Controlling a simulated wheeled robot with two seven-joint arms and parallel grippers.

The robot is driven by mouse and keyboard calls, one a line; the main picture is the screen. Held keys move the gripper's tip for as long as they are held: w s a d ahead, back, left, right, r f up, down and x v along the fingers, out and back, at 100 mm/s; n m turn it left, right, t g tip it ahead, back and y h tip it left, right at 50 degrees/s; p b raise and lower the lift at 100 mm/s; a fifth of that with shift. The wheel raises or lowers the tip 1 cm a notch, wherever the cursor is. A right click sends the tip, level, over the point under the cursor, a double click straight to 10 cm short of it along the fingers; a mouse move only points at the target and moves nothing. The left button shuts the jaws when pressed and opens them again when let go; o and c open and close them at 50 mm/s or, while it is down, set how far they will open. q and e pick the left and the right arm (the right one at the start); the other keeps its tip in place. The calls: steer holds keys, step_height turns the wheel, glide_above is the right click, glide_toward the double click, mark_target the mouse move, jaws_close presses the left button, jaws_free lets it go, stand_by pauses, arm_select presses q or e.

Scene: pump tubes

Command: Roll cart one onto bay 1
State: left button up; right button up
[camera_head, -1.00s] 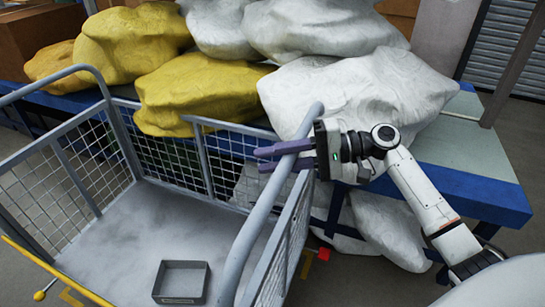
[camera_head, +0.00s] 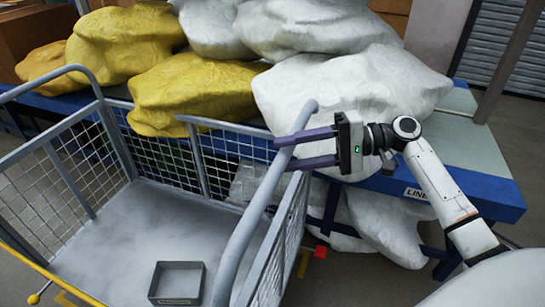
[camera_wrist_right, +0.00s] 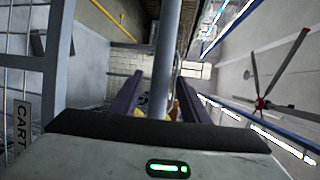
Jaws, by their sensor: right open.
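The mesh-sided grey cart (camera_head: 140,235) stands at left and centre in the head view, with a raised tubular end rail on each side. My right gripper (camera_head: 283,154) is open at the near-right rail (camera_head: 262,198). Its two purple fingers lie on either side of the rail tube; in the right wrist view the tube (camera_wrist_right: 163,65) runs between the open fingers (camera_wrist_right: 152,95). I cannot tell whether they touch it. A sign reading "CART" (camera_wrist_right: 21,132) shows at the left there; its number is not readable. Bay 1 cannot be identified. My left gripper is not in view.
A small grey tray (camera_head: 177,283) sits on the cart floor. Behind the cart, a blue-edged bench (camera_head: 475,192) bears yellow sacks (camera_head: 190,92) and white sacks (camera_head: 350,95). More white sacks (camera_head: 390,225) lie below it. A red block (camera_head: 321,252) and yellow floor marking (camera_head: 303,264) are right of the cart.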

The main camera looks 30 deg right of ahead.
steer(key=v, duration=0.5)
stand_by(0.5)
